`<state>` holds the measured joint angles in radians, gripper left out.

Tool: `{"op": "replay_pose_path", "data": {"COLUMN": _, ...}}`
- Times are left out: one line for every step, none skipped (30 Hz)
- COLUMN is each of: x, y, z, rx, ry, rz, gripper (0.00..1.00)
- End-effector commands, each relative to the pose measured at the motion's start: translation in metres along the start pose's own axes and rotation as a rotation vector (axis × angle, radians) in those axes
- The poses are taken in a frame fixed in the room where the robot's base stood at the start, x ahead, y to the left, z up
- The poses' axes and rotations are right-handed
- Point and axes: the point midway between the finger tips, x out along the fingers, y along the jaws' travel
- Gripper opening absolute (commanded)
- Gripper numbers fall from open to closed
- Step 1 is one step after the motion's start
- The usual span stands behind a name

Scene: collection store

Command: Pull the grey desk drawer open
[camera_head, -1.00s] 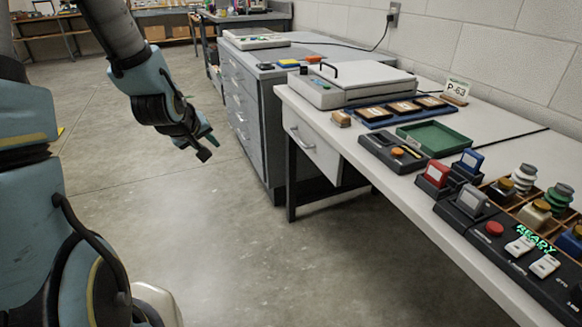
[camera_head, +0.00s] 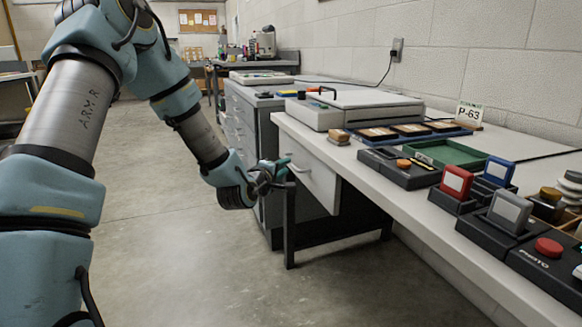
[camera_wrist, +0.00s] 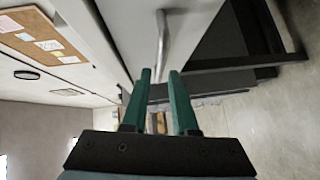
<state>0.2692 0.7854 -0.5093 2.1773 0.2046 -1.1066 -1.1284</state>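The desk top (camera_head: 375,170) holds a flat lidded device (camera_head: 360,100), a green tray (camera_head: 445,153), a black control box (camera_head: 398,168) and several stamps. A grey drawer cabinet (camera_head: 240,125) stands behind the desk. The floor (camera_head: 190,270) in front is clear.

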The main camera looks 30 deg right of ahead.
Motion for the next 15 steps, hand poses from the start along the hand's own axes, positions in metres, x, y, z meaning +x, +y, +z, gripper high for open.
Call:
{"op": "replay_pose_path", "data": {"x": 0.010, "y": -0.001, "z": 0.000, "rx": 0.000, "ry": 0.000, "rz": 0.001, "gripper": 0.27}}
{"op": "replay_pose_path", "data": {"x": 0.015, "y": -0.001, "z": 0.000, "rx": 0.000, "ry": 0.000, "rz": 0.001, "gripper": 0.27}}
{"op": "replay_pose_path", "data": {"x": 0.022, "y": -0.001, "z": 0.000, "rx": 0.000, "ry": 0.000, "rz": 0.001, "gripper": 0.27}}
{"op": "replay_pose_path", "data": {"x": 0.027, "y": -0.001, "z": 0.000, "rx": 0.000, "ry": 0.001, "rz": 0.001, "gripper": 0.27}}
{"op": "replay_pose_path", "data": {"x": 0.031, "y": -0.001, "z": 0.000, "rx": 0.000, "ry": 0.000, "rz": 0.000, "gripper": 0.27}}
{"op": "replay_pose_path", "data": {"x": 0.036, "y": -0.001, "z": 0.000, "rx": 0.000, "ry": 0.001, "rz": 0.000, "gripper": 0.27}}
{"op": "replay_pose_path", "data": {"x": 0.039, "y": -0.001, "z": 0.000, "rx": 0.000, "ry": 0.001, "rz": 0.000, "gripper": 0.27}}
{"op": "replay_pose_path", "data": {"x": 0.042, "y": -0.001, "z": 0.000, "rx": 0.000, "ry": 0.001, "rz": 0.000, "gripper": 0.27}}
{"op": "replay_pose_path", "data": {"x": 0.045, "y": -0.001, "z": 0.000, "rx": 0.000, "ry": 0.000, "rz": 0.000, "gripper": 0.27}}
{"op": "replay_pose_path", "data": {"x": 0.047, "y": -0.001, "z": 0.000, "rx": 0.000, "ry": 0.000, "rz": -0.001, "gripper": 0.27}}
{"op": "replay_pose_path", "data": {"x": 0.049, "y": -0.001, "z": 0.000, "rx": 0.000, "ry": 0.000, "rz": -0.001, "gripper": 0.27}}
{"op": "replay_pose_path", "data": {"x": 0.051, "y": 0.000, "z": 0.000, "rx": 0.000, "ry": 0.001, "rz": 0.000, "gripper": 0.27}}
{"op": "replay_pose_path", "data": {"x": 0.051, "y": 0.000, "z": 0.000, "rx": 0.000, "ry": 0.001, "rz": -0.001, "gripper": 0.27}}
{"op": "replay_pose_path", "data": {"x": 0.052, "y": 0.000, "z": 0.000, "rx": 0.000, "ry": 0.001, "rz": -0.001, "gripper": 0.27}}
{"op": "replay_pose_path", "data": {"x": 0.052, "y": 0.000, "z": 0.000, "rx": 0.001, "ry": 0.001, "rz": -0.001, "gripper": 0.27}}
